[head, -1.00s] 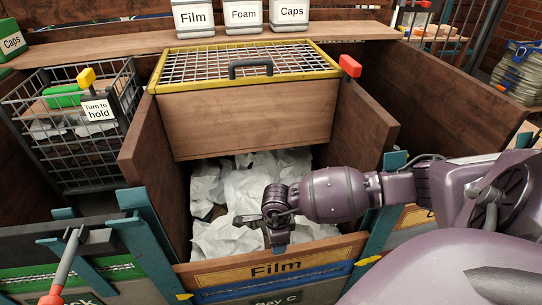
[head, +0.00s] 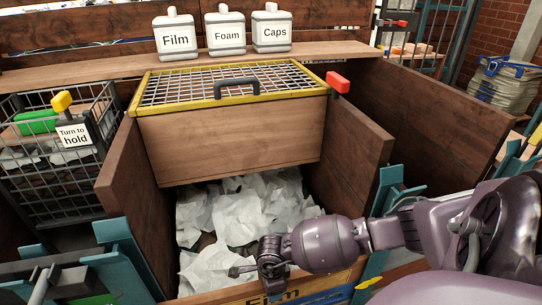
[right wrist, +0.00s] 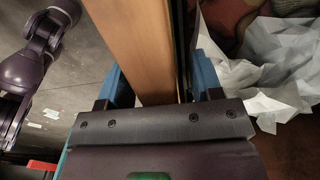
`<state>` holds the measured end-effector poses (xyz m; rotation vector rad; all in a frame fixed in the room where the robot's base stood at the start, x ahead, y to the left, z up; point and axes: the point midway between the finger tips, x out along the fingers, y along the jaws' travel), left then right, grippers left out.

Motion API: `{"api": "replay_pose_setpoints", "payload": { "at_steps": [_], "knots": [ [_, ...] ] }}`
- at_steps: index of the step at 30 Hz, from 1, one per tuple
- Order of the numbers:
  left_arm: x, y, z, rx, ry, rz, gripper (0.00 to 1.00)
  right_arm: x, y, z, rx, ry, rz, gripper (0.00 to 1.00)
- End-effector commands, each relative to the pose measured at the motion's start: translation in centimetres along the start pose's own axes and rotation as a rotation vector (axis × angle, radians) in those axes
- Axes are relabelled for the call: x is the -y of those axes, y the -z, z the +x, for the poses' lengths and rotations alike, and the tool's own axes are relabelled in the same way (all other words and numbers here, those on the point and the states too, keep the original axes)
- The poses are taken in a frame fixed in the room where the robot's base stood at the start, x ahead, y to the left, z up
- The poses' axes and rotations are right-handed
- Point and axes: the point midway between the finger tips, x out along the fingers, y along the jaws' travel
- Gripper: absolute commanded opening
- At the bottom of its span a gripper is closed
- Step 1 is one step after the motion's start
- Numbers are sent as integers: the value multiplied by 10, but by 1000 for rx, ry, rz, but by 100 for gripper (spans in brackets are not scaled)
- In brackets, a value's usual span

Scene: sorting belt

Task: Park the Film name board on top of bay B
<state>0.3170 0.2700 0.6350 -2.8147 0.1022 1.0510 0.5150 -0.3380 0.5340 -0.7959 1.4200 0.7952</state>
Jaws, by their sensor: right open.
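The Film name board (head: 318,283) is a wooden board with a yellow label across the front of the middle bay, at the bottom edge of the head view. In the right wrist view the light wooden board (right wrist: 138,45) runs between the two blue fingers of my right gripper (right wrist: 160,72). This gripper is open around the board's edge, with a gap on the left; contact on the right side is unclear. In the head view my right gripper (head: 272,270) is above the board; its fingertips are hidden. My left gripper is not in view. I cannot identify bay B.
White crumpled film (head: 240,215) fills the bay behind the board. A yellow-framed mesh lid (head: 140,100) with a black handle covers its back. Film, Foam and Caps containers (head: 226,35) stand on the shelf. A wire cage (head: 50,200) with a "Turn to hold" sign stands left.

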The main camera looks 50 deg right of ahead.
Motion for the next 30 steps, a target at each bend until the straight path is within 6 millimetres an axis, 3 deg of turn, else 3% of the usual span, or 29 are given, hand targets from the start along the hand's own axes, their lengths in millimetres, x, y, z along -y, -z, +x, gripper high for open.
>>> {"api": "replay_pose_setpoints", "payload": {
  "at_steps": [3, 15, 21, 22, 27, 30],
  "knots": [
    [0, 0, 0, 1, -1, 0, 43, 0, 0, 0, 0, 0, 0, 58],
    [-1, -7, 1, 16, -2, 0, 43, 0, 0, 0, 0, 0, 0, 0],
    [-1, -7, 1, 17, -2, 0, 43, 0, 0, 0, 0, 0, 0, 0],
    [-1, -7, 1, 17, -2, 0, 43, 0, 0, 0, -1, 0, 0, 28],
    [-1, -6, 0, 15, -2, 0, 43, 0, 0, 0, -1, -1, 0, 2],
    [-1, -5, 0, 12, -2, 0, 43, 0, 0, 0, -1, -1, 0, 0]
  ]
}}
